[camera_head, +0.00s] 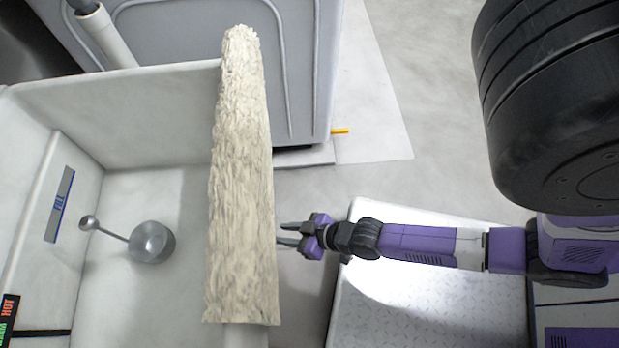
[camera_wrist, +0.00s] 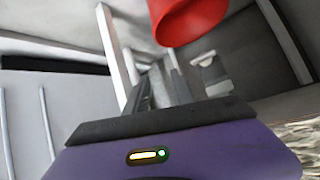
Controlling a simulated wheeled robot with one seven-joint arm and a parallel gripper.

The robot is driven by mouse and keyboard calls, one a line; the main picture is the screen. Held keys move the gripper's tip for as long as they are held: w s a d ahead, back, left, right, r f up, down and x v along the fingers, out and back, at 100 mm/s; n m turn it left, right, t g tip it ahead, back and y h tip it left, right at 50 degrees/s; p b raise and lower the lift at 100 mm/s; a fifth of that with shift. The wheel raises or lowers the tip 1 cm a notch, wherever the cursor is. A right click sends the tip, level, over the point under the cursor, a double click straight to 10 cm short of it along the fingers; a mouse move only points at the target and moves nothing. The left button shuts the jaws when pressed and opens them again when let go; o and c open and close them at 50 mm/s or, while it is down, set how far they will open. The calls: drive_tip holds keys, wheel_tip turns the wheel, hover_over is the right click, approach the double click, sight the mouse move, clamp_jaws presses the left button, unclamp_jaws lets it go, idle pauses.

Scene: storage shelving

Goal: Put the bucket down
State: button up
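A red bucket (camera_wrist: 188,18) shows only in part at the top of the wrist view, its upper part cut off by the picture edge. I cannot tell what it rests on or hangs from. I do not see it in the head view. My gripper (camera_head: 282,234) points left, with its fingertips close to the right side of a pale, rough log-like piece. Its two fingers stand apart with a gap between them, and I see nothing held there. The fingers also show in the wrist view (camera_wrist: 162,90), below the bucket.
The log-like piece (camera_head: 240,190) lies along the right rim of a white tub (camera_head: 130,100). A grey appliance (camera_head: 190,30) stands behind. Floor is clear at the upper right (camera_head: 440,140).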

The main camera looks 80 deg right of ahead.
drive_tip(key=s+a+r+t, duration=0.1)
drive_tip(key=s+r, duration=0.1)
drive_tip(key=r, duration=0.8)
drive_tip(key=s+a+r+n+t, duration=0.1)
drive_tip(key=s+a+r, duration=0.1)
drive_tip(key=r, duration=0.8)
drive_tip(key=s+a+r+n+t, duration=0.1)
drive_tip(key=s+r+t, duration=0.1)
drive_tip(key=r, duration=0.9)
drive_tip(key=shift+s+a, duration=0.2)
drive_tip(key=shift+s, duration=0.65)
wheel_tip(320, 180, up, 26)
drive_tip(key=p, duration=2.6)
drive_tip(key=shift+r, duration=0.2)
